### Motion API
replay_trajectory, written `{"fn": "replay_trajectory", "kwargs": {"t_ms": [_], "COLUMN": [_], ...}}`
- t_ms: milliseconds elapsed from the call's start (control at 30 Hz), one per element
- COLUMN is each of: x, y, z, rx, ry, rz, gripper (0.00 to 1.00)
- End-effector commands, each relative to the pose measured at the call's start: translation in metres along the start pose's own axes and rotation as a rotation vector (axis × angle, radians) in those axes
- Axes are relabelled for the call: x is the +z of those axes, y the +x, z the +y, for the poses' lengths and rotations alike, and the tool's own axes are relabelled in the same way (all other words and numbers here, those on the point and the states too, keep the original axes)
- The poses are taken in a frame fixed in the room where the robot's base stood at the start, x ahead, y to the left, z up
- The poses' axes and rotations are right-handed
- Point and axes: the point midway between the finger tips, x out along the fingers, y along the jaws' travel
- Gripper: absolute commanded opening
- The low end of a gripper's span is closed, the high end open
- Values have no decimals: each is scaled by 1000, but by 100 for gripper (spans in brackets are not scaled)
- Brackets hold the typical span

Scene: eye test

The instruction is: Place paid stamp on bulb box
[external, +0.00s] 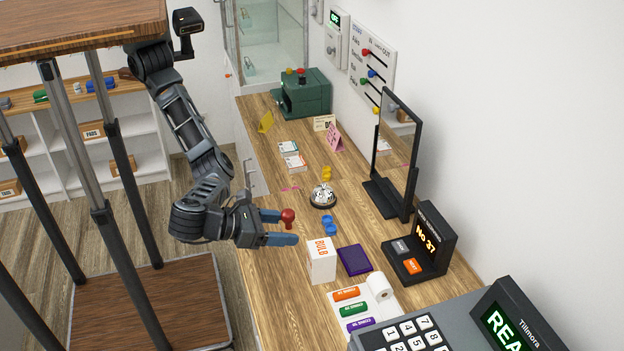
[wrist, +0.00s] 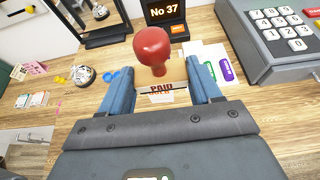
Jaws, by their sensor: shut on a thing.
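The paid stamp has a round red knob (external: 288,216) and shows in the wrist view as a red handle (wrist: 152,46) above a tan base lettered PAID. My gripper (external: 290,228) is shut on the stamp, with its blue fingers on either side of the base in the wrist view (wrist: 168,70). The white bulb box (external: 321,264), with orange BULB lettering on top, stands on the counter. In the external view the stamp is up and to the left of the box, apart from it. The stamp and fingers hide most or all of the box in the wrist view.
Colored rolls (external: 355,309) lie in front. A number display (external: 420,250), mirror (external: 398,150) and register (external: 425,328) stand to the right.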

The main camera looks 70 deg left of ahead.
Motion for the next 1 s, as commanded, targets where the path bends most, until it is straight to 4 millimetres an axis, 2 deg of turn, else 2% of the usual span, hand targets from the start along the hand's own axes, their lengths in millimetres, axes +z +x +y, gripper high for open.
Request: {"fn": "replay_trajectory", "kwargs": {"t_ms": [33,200,400,633,900,1000], "x": [-2,-9,-14,-20,-51,-54], "y": [14,54,90,103,115,116], "z": [4,14,22,24,24,24], "rx": [6,5,4,1,2,1], "ry": [1,1,-1,1,2,0], "rz": [3,3,1,1,2,1], "gripper": [33,33,33,33,33,33]}}
